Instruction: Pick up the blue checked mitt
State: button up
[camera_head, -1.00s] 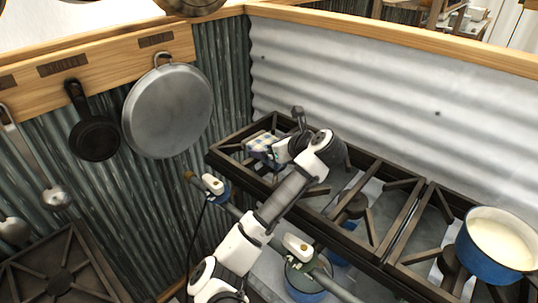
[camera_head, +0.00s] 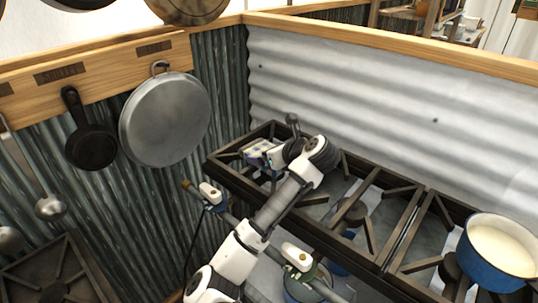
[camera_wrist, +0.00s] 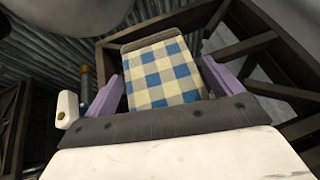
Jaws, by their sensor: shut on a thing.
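The blue checked mitt (camera_wrist: 162,75) has a blue, cream and pale check and a brown edge at its far end. In the wrist view it lies between the two purple fingers of my gripper (camera_wrist: 166,85), which are shut on it. In the head view the mitt (camera_head: 258,151) shows at the left end of the stove's grate, with my gripper (camera_head: 270,157) at it. My wrist and arm hide part of it. I cannot tell whether the mitt still touches the grate.
The black stove grate (camera_head: 388,252) runs to the right, bearing a blue pot (camera_head: 497,253). Corrugated walls stand behind and left. A black skillet (camera_head: 90,146) and a large grey pan (camera_head: 165,120) hang at left. Valves on a pipe (camera_head: 246,229) run along the stove's front.

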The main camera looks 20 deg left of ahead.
notch_tip(320, 180, up, 20)
jog(key=p, duration=0.5)
jog(key=shift+f, duration=0.15)
